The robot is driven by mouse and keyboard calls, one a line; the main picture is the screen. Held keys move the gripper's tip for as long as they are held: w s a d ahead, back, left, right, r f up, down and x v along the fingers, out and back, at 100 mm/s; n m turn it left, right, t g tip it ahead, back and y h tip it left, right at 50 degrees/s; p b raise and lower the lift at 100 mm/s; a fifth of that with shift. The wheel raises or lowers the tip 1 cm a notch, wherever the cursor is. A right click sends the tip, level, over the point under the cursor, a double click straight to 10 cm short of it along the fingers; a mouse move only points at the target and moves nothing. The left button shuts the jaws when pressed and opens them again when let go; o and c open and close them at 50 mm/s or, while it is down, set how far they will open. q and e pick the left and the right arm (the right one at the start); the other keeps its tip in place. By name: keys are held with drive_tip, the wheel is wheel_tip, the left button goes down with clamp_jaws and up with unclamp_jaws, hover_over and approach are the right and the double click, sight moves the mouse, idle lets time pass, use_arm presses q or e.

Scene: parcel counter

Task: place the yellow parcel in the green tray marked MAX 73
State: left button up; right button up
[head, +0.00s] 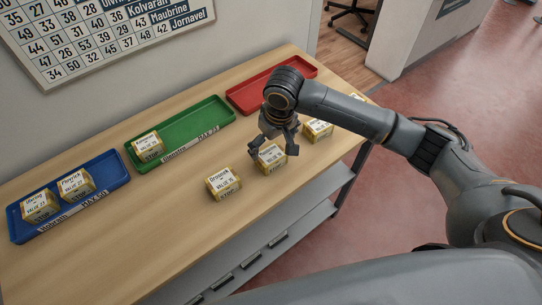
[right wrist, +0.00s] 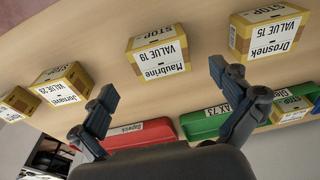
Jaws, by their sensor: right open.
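Several yellow parcels with white labels look alike. The Maubrine parcel, VALUE 19 (head: 271,158), stands on the counter. It also shows in the right wrist view (right wrist: 158,58). My right gripper (head: 274,141) is open and empty, close behind and above this parcel. In the right wrist view its spread fingertips (right wrist: 162,80) lie either side of the parcel's near edge; I cannot tell whether they touch it. The green tray marked MAX 73 (head: 206,115) lies behind, to the left, with one parcel (head: 148,146) at its left end. My left gripper is out of view.
The Drosnek parcel (head: 223,184) stands left of the Maubrine one; the Jornavel parcel (head: 318,129) and another, partly hidden by my arm, stand right. A blue tray (head: 115,161) holds two parcels. A red tray (head: 245,97) looks empty. The counter's front left is clear.

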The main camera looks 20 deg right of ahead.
sight(271, 154)
drive_tip(key=shift+w+a+f+p, duration=0.15)
drive_tip(key=shift+f+p, duration=0.15)
drive_tip(key=shift+f, duration=0.65)
drive_tip(key=shift+w+d+f+p, duration=0.1)
drive_tip(key=shift+f+p, duration=0.15)
drive_tip(key=shift+f, duration=0.75)
drive_tip(key=shift+w+a+f+p, duration=0.15)
drive_tip(key=shift+f+p, duration=0.15)
drive_tip(key=shift+f, duration=0.65)
drive_tip(key=c, duration=1.4)
drive_tip(key=shift+r, duration=0.15)
